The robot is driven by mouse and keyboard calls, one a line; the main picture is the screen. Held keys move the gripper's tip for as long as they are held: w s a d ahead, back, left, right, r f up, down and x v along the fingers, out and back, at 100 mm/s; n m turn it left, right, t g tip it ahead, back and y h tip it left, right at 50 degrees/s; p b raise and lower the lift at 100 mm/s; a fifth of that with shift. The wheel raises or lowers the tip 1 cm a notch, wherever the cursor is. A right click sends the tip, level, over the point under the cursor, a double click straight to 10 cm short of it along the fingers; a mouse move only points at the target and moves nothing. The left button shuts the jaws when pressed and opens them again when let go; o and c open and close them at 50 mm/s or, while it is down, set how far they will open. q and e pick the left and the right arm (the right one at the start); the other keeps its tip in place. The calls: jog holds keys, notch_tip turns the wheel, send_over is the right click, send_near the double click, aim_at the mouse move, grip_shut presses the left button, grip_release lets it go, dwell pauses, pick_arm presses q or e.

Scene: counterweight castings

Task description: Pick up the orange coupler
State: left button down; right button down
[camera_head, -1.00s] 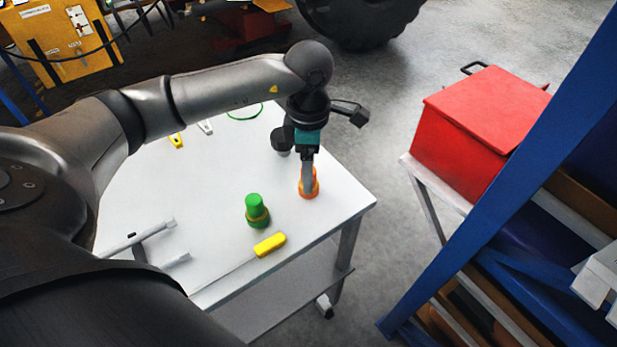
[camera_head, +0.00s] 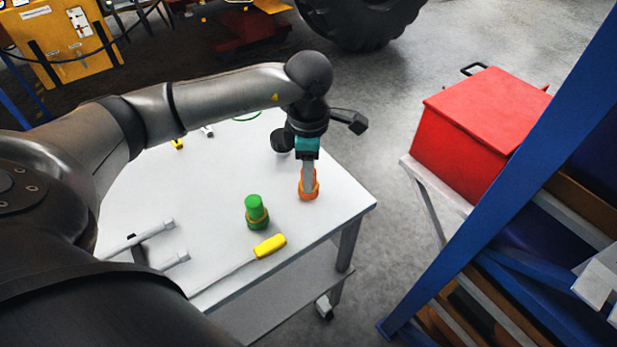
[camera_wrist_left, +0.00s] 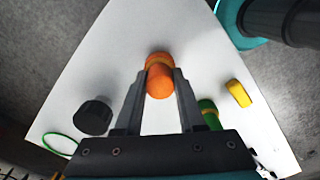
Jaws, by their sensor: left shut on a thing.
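The orange coupler (camera_head: 309,188) stands near the right corner of the white table (camera_head: 345,197). It also shows in the left wrist view (camera_wrist_left: 159,82), between the two fingers. My left gripper (camera_head: 308,180) comes down on it from above and is shut on its upper part; the finger hides part of it in the head view. In the left wrist view my left gripper (camera_wrist_left: 160,84) has one finger on each side of the coupler. I cannot tell whether the coupler is clear of the table top. My right gripper is not in view.
A green coupler (camera_head: 256,213) stands left of the orange one, with a yellow-handled screwdriver (camera_head: 270,245) in front. A black round object (camera_wrist_left: 92,116) lies on the other side. A red box (camera_head: 468,130) and blue rack (camera_head: 505,170) stand right, beyond a floor gap.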

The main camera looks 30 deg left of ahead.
pick_arm(q)
jog(key=shift+r, duration=0.1)
dwell(0.3)
notch_tip(320, 180, up, 20)
jog(key=p, duration=0.3)
dwell(0.4)
